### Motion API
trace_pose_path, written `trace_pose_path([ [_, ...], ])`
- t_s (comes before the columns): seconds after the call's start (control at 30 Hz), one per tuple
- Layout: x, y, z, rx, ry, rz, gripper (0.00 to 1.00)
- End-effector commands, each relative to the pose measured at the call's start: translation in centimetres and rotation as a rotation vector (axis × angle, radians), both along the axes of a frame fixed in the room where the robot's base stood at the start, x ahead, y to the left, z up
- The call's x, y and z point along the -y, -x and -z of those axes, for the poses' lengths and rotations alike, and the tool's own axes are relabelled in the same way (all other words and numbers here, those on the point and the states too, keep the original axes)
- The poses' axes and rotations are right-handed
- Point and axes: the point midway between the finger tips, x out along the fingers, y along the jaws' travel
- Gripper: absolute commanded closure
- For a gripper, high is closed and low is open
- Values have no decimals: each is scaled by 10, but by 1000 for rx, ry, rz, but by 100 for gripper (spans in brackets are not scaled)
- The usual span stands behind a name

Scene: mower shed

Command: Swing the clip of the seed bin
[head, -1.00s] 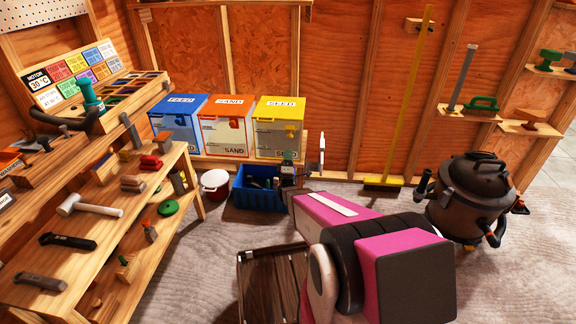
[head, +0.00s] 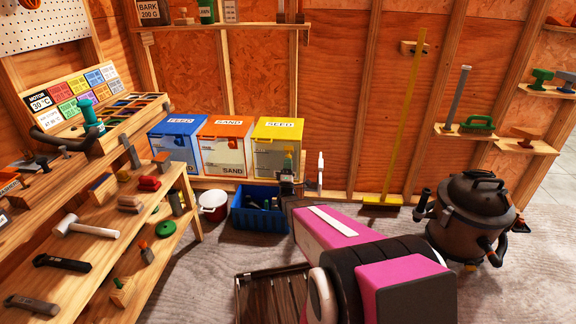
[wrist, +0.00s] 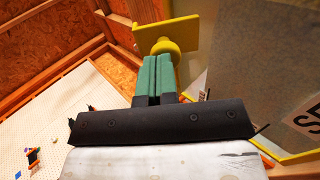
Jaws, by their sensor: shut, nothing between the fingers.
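The seed bin (head: 265,163) has a yellow lid and frame and stands at the right end of a row of three bins in the head view. Its yellow clip, a flat plate with a round knob (wrist: 172,46), shows close up in the wrist view. My gripper (wrist: 157,58) has green fingers shut together with nothing between them. The fingertips are right at the knob; I cannot tell whether they touch it.
The blue feed bin (head: 176,145) and orange sand bin (head: 222,151) stand to the left. A blue crate (head: 258,222) and white pot (head: 212,206) are below. A yellow broom (head: 382,200) leans at the right, near a dark vacuum (head: 470,215). A workbench fills the left.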

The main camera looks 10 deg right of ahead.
Motion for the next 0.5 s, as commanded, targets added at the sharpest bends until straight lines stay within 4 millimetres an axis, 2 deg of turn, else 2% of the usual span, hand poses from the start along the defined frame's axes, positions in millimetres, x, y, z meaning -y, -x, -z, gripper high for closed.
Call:
trace_pose_path([
  [0.5,-1,3,-10,-103,-34,-1,100],
])
